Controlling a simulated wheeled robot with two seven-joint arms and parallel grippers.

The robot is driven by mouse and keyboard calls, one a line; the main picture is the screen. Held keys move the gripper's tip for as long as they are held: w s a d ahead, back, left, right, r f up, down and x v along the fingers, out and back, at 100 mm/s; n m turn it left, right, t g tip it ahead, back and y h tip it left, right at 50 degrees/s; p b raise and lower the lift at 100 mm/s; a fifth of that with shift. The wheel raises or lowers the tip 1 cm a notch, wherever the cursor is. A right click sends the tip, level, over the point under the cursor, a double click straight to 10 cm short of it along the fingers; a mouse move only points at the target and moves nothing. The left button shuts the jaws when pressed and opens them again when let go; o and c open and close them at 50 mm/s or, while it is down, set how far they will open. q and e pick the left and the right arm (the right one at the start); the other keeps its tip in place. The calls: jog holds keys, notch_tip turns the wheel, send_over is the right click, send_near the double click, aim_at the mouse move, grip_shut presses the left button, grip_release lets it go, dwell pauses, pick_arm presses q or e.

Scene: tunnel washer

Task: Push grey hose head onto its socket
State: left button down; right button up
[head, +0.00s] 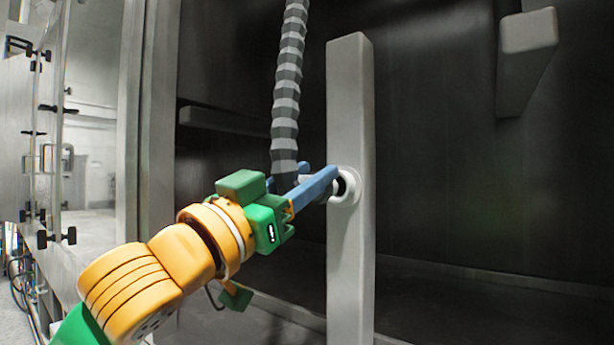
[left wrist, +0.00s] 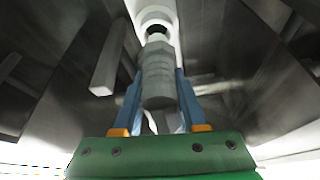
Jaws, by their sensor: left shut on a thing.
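The grey ribbed hose (head: 286,90) hangs from the top in the head view, and its lower end runs into my left gripper (head: 318,182). The blue fingers are shut on the grey hose head, which they mostly hide there. In the left wrist view the hose head (left wrist: 158,75) sits between the fingers of my left gripper (left wrist: 158,100). The socket (head: 347,187) is a pale ring with a dark opening on the grey post. It also shows in the left wrist view (left wrist: 157,14), just beyond the hose head. I cannot tell whether they touch. My right gripper is not in view.
The upright grey post (head: 350,270) stands inside a dark washer chamber. A pale beam (head: 530,40) juts in at upper right. A horizontal bar (head: 225,121) lies behind the hose. The door frame (head: 150,130) is left of the arm. Right of the post is open room.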

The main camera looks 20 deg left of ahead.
pick_arm(q)
jog(key=shift+w+d+p, duration=0.25)
jog(key=shift+w+p, duration=0.1)
jog(key=shift+w, duration=0.4)
jog(key=shift+w+d+p, duration=0.25)
jog(key=shift+w+p, duration=0.05)
jog(key=shift+w, duration=0.4)
dwell(0.7)
jog(key=shift+c, duration=1.9)
grip_release()
jog(key=shift+s, duration=0.1)
jog(key=shift+s+a+b, duration=0.3)
jog(key=shift+s, duration=0.5)
jog(key=shift+s+a+b, duration=0.3)
jog(key=shift+s+b, duration=0.05)
jog(key=shift+s, duration=0.5)
jog(key=shift+s+a+b, duration=0.3)
jog(key=shift+s, duration=0.5)
jog(key=s, duration=0.1)
jog(key=s+a, duration=0.1)
jog(key=s, duration=0.1)
jog(key=s+a, duration=0.1)
jog(key=s, duration=0.1)
jog(key=shift+s+b, duration=0.15)
jog(key=shift+b, duration=0.25)
